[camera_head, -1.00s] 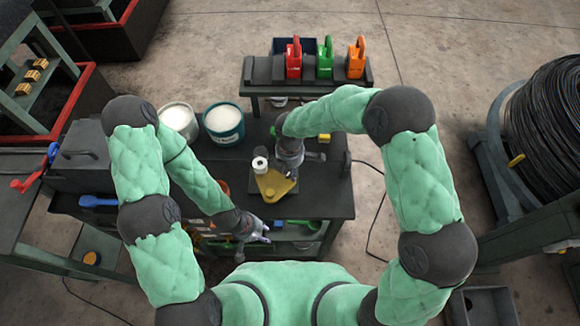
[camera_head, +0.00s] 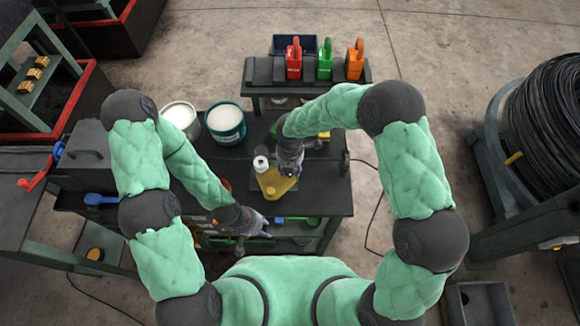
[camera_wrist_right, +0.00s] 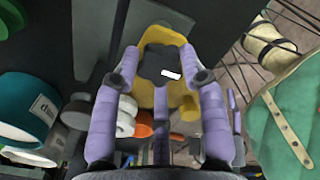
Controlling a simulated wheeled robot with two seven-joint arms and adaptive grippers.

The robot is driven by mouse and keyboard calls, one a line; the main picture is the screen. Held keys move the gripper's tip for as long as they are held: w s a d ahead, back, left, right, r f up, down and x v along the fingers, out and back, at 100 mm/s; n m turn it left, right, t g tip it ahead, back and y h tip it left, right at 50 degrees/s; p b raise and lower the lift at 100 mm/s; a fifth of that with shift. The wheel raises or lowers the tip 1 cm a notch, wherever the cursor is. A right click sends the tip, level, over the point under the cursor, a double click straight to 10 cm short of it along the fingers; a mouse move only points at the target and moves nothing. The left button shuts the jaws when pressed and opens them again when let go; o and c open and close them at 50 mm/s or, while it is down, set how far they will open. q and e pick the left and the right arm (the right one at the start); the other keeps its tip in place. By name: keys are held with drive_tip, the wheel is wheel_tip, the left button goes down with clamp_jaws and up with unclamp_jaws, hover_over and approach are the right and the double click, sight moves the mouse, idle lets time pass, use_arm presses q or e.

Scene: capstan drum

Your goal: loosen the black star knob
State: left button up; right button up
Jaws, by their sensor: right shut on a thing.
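The black star knob (camera_wrist_right: 160,62) shows in the right wrist view as a dark shape with a small white mark, in front of a yellow bracket (camera_wrist_right: 160,99). My right gripper (camera_wrist_right: 163,72) has its purple fingers on both sides of the knob and is shut on it. In the head view my right gripper (camera_head: 290,165) is over the yellow bracket (camera_head: 273,184) and hides the knob. My left gripper (camera_head: 259,228) hangs near the table's front edge, apart from the bracket; its jaws are too small to read.
Two buckets, one white (camera_head: 180,117) and one teal (camera_head: 225,124), stand behind left. A shelf (camera_head: 262,73) with red, green and orange items is at the back. The dark table (camera_head: 335,185) is clear at right.

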idle(0.3)
drive_tip(key=o, duration=1.1)
drive_tip(key=shift+o, duration=0.2)
drive_tip(key=shift+r, duration=0.15)
drive_tip(key=shift+r, duration=0.3)
drive_tip(key=shift+s+r, duration=0.1)
drive_tip(key=shift+r, duration=3.45)
drive_tip(key=shift+f, duration=0.1)
